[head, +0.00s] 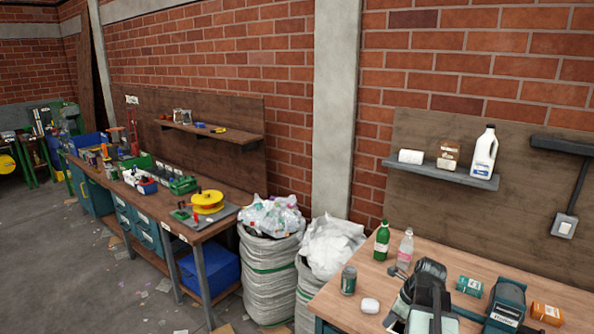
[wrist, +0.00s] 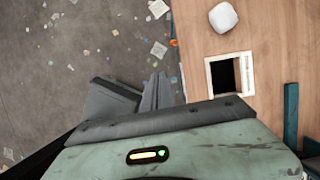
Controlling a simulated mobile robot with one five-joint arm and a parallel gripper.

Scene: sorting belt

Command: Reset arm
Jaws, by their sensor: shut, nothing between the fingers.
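My gripper (wrist: 152,92) shows in the wrist view as grey jaws beyond my pale green wrist housing, left of the wooden bench top (wrist: 192,50). It is shut and empty, and the littered floor shows beyond it. In the head view my dark arm stands over the front of the same bench top (head: 465,258); its fingertips cannot be made out there. A white rounded item (head: 370,305) lies on the bench to the left of my arm. It also shows in the wrist view (wrist: 223,17).
A can (head: 348,280), green bottle (head: 382,240) and clear bottle (head: 405,250) stand left of my arm. A teal box (head: 469,286), dark device (head: 506,303) and orange box (head: 547,313) are right. A white square frame (wrist: 248,75) lies near the bench edge. Full sacks (head: 270,278) stand beyond.

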